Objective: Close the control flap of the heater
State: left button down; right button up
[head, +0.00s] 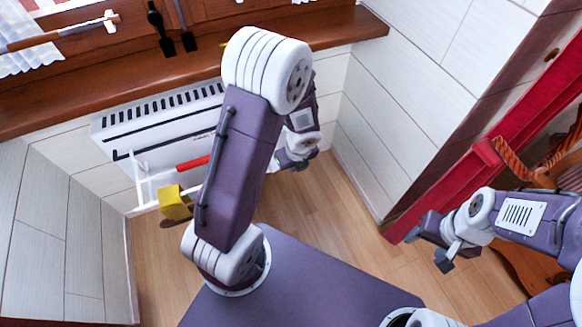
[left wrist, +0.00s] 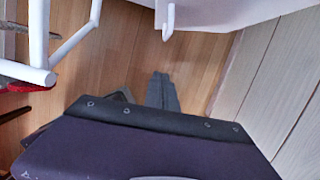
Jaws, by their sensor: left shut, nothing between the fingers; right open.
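The white heater (head: 150,128) hangs on the wall below the window sill, with dark slots along its top. My left arm covers its right part in the head view, and I cannot make out the control flap there. In the left wrist view the heater's white body (left wrist: 225,10) fills the top edge; a small white piece (left wrist: 168,20) juts down beside it, and I cannot tell what it is. My left gripper (head: 290,163) is shut and empty, to the right of the heater; its fingers (left wrist: 162,92) point over bare floor. My right gripper (head: 444,257) is open and empty, far right.
A white rail rack (head: 143,190) stands out in front of the heater, with a red cloth (head: 192,163) and a yellow cloth (head: 174,203) on it. A panelled wall (head: 385,110) closes in on the right. The wooden floor (head: 310,215) between is clear.

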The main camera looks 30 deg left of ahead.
pick_arm(q)
jog(key=w+a+f+b, duration=0.2)
jog(key=w+a+f, duration=0.1)
jog(key=a+f, duration=0.1)
jog(key=shift+a+f, duration=0.15)
jog(key=shift+f, duration=0.4)
pick_arm(e)
notch_tip(320, 180, down, 4)
jog(key=shift+r, duration=0.1)
pick_arm(q)
jog(key=shift+m, duration=0.6)
jog(key=a+p, duration=0.1)
jog(key=w+a+p, duration=0.1)
jog(key=a+p, duration=0.2)
jog(key=a, duration=0.1)
jog(key=shift+w+a+p, duration=0.2)
jog(key=shift+w+p, duration=0.1)
jog(key=shift+p, duration=0.05)
pick_arm(e)
notch_tip(320, 180, up, 5)
jog(key=shift+d+r, duration=0.1)
pick_arm(q)
jog(key=shift+r, duration=0.1)
